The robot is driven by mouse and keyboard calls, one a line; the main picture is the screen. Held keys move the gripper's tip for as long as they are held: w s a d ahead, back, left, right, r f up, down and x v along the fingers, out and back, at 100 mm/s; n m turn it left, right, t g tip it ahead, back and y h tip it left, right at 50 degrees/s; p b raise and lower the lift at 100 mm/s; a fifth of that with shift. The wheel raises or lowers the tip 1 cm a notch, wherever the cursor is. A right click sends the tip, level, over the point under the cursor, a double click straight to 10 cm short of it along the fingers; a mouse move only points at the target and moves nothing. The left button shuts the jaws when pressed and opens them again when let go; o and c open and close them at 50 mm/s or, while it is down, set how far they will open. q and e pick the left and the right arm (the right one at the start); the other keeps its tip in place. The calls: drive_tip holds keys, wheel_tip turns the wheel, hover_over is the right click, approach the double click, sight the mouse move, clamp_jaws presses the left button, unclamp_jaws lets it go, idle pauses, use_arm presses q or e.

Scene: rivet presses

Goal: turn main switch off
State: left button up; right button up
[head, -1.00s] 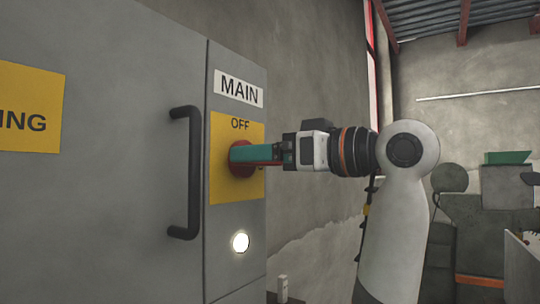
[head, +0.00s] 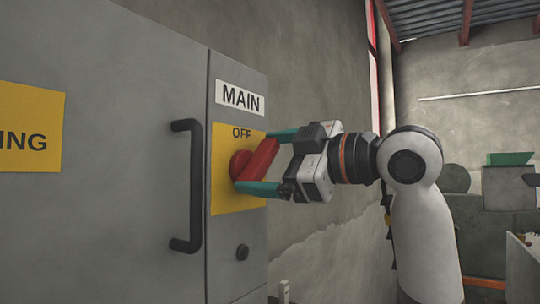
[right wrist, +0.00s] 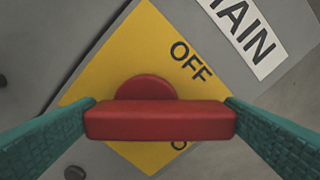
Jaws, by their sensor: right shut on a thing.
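The main switch is a red rotary handle (head: 258,160) on a yellow plate (head: 228,198) marked OFF at its top, under a MAIN label (head: 240,98). My right gripper (head: 257,162) is shut on the handle, one teal finger at each end. In the right wrist view the handle (right wrist: 160,121) spans between both fingertips and lies at a slant to the plate's edges. A letter below the handle is mostly hidden. The round indicator lamp (head: 242,252) below the plate is dark. My left gripper is not in view.
The switch is on a grey cabinet (head: 120,230) with a black vertical door handle (head: 186,187) left of the plate. A yellow sign (head: 28,128) is at the far left. Grey machinery (head: 508,187) stands at the right. Open space lies between my right arm and the wall.

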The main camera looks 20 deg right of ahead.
drive_tip(key=n+p, duration=0.1)
drive_tip(key=n, duration=0.1)
drive_tip(key=n+p, duration=0.2)
drive_tip(key=n, duration=0.1)
drive_tip(key=shift+s+a+r+n, duration=0.2)
drive_tip(key=shift+n, duration=0.1)
drive_tip(key=shift+s+a+f+n+p, duration=0.1)
drive_tip(key=shift+n+p, duration=0.35)
drive_tip(key=shift+n, duration=0.25)
drive_tip(key=shift+a+f+n+p, duration=0.1)
drive_tip(key=shift+n+p, duration=0.35)
drive_tip(key=shift+n, duration=0.55)
drive_tip(key=shift+f, duration=0.1)
drive_tip(key=o, duration=0.7)
drive_tip(key=shift+s, duration=0.1)
